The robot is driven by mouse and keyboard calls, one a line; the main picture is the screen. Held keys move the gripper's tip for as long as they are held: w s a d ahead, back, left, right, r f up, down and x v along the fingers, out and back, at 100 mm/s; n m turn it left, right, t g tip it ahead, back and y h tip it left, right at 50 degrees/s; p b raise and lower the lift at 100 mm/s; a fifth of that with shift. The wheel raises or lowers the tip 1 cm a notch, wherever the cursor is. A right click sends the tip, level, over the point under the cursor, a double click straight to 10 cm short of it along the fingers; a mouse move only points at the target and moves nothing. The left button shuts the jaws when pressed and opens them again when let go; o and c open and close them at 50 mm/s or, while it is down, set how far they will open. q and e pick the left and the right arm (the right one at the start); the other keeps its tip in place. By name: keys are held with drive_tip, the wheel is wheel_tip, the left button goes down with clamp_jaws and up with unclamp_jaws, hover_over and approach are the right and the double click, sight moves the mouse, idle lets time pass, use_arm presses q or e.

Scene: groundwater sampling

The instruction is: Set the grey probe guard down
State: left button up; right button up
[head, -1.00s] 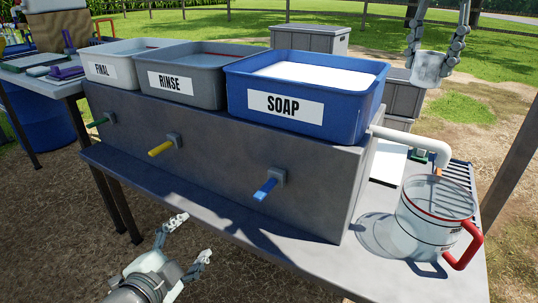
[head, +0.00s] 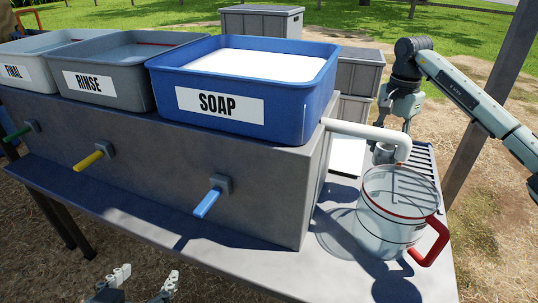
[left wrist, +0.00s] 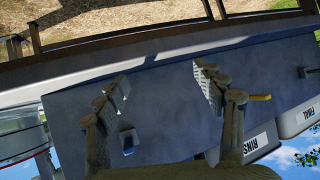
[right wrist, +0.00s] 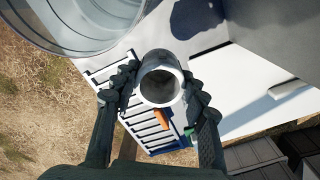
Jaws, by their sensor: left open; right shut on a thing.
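The grey probe guard (right wrist: 160,88) is a short, hollow grey cylinder. In the right wrist view my right gripper (right wrist: 160,97) is shut on it, a finger on each side, and I look into its open end. In the head view the guard (head: 383,154) is partly hidden behind the white pipe, with my right gripper (head: 388,128) above it. A slatted white rack (right wrist: 101,75) lies beneath or beside it; I cannot tell whether they touch. My left gripper (head: 145,284) is open and empty at the bottom of the head view, in front of the bench.
A clear jug with a red handle (head: 430,243) stands close in front of the guard. The white pipe (head: 362,131) reaches over the bench. An orange item (right wrist: 166,120) lies near the rack. Blue SOAP (head: 315,103) and grey RINSE (head: 140,62) basins stand left. A white surface (right wrist: 255,95) is bare.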

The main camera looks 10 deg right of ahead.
wheel_tip(320, 180, down, 9)
drive_tip(key=shift+s+a+f+b, duration=0.1)
drive_tip(key=shift+f+b, duration=0.1)
drive_tip(key=shift+b, duration=0.25)
use_arm(q)
drive_tip(key=d+r, duration=0.1)
drive_tip(key=w+r+t+h, duration=0.1)
drive_tip(key=d+r+t, duration=0.1)
drive_tip(key=shift+w+d+r, duration=0.25)
drive_tip(key=shift+d, duration=0.05)
use_arm(e)
drive_tip(key=shift+f, duration=0.3)
drive_tip(key=shift+f, duration=0.1)
drive_tip(key=o, duration=1)
use_arm(q)
drive_tip(key=shift+d+r, duration=0.1)
drive_tip(key=shift+d, duration=0.1)
use_arm(e)
drive_tip(key=shift+o, duration=0.2)
